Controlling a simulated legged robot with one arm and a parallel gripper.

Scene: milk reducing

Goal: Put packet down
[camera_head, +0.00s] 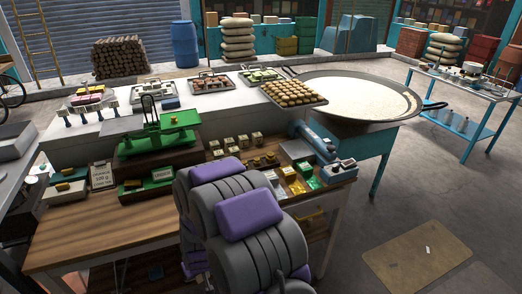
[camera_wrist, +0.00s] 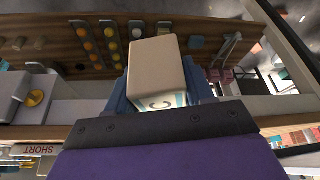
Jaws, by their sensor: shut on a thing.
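In the wrist view, a beige, block-shaped packet (camera_wrist: 158,66) with a pale blue printed band near its lower end is held in my gripper (camera_wrist: 162,92). Blue jaw parts show on both sides of the packet, and the dark wrist edge covers its lower end. In the head view my purple and grey arm rises from the bottom over the wooden table (camera_head: 85,238) and hides the gripper and packet. I cannot tell how high the packet is above any surface.
A green balance scale (camera_head: 160,138) stands on the table, with small packets (camera_head: 297,188) to the right of my arm. A wide pan of milk (camera_head: 350,95) is behind at right. Trays of sweets (camera_head: 210,83) line the white counter. The table's front left is bare.

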